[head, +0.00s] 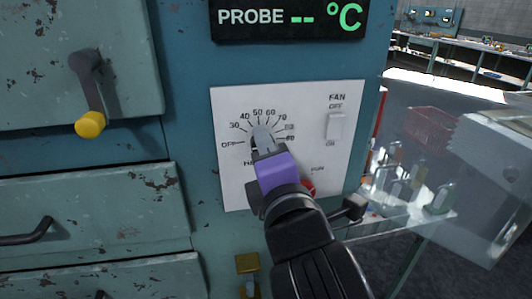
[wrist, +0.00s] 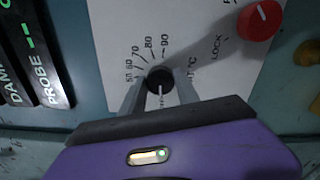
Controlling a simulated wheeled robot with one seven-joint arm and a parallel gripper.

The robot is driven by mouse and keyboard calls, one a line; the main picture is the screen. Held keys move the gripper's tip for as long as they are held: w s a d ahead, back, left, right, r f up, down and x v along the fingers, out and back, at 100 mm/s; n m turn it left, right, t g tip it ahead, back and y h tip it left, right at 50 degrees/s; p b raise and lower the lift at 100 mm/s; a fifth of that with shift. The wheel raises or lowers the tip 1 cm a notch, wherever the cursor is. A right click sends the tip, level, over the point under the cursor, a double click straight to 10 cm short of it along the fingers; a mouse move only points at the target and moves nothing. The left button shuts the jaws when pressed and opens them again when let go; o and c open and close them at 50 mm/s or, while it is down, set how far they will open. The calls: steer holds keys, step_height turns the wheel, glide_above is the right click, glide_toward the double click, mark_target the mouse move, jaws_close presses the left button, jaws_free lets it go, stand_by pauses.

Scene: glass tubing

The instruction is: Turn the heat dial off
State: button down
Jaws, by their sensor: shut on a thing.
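The heat dial is a black round knob with a white pointer line, seen in the wrist view (wrist: 159,78). It sits on a white control panel (head: 232,185) with OFF at the left and numbers running up and over to the right. My gripper (head: 262,138) is shut on the knob, one finger on each side, as the wrist view (wrist: 160,92) shows. The pointer line points down in the wrist view, toward the panel's OFF side. Whether it lines up exactly with OFF is hidden. In the head view, the fingers cover most of the knob.
A FAN rocker switch (head: 335,127) is on the panel's right. A red knob (wrist: 258,20) lies beyond the dial, partly behind my gripper in the head view. A PROBE display (head: 290,18) is above. A yellow-ended lever (head: 90,122) sticks out at left. Glassware (head: 400,190) stands at right.

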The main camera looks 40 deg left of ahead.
steer(key=shift+a+n, duration=0.1)
steer(key=shift+n, duration=0.2)
steer(key=c, duration=0.9)
jaws_free()
steer(key=shift+s, duration=0.1)
steer(key=b+v, duration=0.1)
steer(key=v, duration=0.6)
steer(key=shift+s+d, duration=0.2)
steer(key=shift+d, duration=0.15)
